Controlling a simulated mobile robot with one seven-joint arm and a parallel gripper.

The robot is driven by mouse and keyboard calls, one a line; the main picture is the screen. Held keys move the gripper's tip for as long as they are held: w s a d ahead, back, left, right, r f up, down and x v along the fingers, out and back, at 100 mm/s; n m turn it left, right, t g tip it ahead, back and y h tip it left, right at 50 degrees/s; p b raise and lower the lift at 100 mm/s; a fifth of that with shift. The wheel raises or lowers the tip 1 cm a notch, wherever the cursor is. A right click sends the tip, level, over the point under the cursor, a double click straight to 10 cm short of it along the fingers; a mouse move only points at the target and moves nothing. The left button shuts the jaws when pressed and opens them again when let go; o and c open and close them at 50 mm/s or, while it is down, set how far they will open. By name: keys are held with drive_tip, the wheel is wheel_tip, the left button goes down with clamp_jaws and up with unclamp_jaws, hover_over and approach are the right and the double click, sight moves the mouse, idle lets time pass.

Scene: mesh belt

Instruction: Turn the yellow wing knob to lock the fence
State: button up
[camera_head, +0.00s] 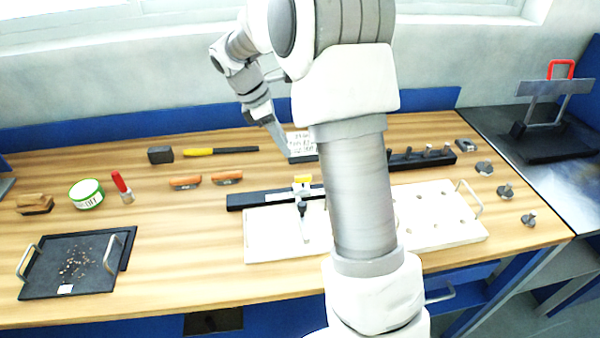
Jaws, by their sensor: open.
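The yellow wing knob (303,179) sits on top of a small metal fitting at the middle of the bench, just left of my arm. The fitting straddles a long black bar (252,200), which looks like the fence. My arm hides the bar's right part.
A white sign (300,143) stands behind the gripper. A black rack with pegs (425,157) is at the back right. A black tray (75,266) is at the front left. Bare wood lies around (185,230).

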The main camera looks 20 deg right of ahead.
sight(303, 176)
drive_tip(key=x, duration=1.1)
drive_tip(key=shift+f+b, duration=0.25)
drive_tip(key=shift+b, duration=0.05)
clamp_jaws()
